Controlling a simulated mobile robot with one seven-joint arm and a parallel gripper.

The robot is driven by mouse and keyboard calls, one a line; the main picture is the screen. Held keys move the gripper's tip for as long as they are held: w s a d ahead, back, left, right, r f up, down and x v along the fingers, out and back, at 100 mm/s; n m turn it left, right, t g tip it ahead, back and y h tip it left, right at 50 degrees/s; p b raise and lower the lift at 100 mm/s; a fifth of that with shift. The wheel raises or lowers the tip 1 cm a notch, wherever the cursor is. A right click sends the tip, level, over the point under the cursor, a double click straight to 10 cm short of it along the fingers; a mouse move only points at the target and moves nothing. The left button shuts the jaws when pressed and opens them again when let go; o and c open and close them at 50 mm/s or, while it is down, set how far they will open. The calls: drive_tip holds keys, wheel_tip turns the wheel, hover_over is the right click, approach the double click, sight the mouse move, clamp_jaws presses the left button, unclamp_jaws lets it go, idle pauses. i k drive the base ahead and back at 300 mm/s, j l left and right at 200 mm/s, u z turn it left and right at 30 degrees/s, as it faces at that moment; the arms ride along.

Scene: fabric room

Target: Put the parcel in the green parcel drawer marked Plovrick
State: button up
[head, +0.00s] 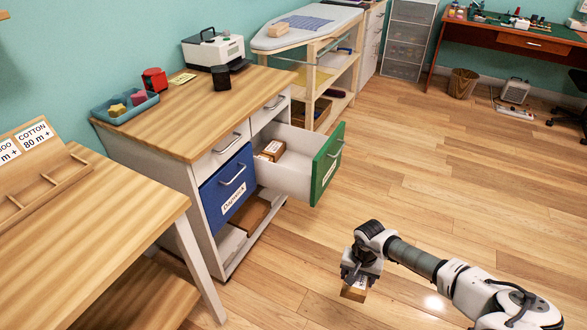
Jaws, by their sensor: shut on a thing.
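My gripper (358,276) is shut on a small brown cardboard parcel (354,292) with a pale label. It holds the parcel in front of the cabinet, to the right of and nearer than the open drawer. The green-fronted drawer (326,165) is pulled out from the white cabinet. Its front carries a white label (329,173) that I cannot read from this angle. Brown boxes (271,150) lie inside it towards the back, and the nearer part of its floor is bare.
A blue drawer (226,188), marked Dapwick, is shut left of the green one. A brown box (250,214) lies on the shelf below. A wooden table (100,225) stands at the left. An ironing board (308,27) stands behind. The floor (440,190) to the right is clear.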

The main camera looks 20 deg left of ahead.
sight(303, 171)
drive_tip(key=i+z, duration=0.35)
drive_tip(key=i, duration=1.55)
drive_tip(key=i+l+u, duration=0.2)
drive_tip(key=i, duration=0.2)
drive_tip(key=i+u, duration=0.2)
drive_tip(key=i, duration=0.15)
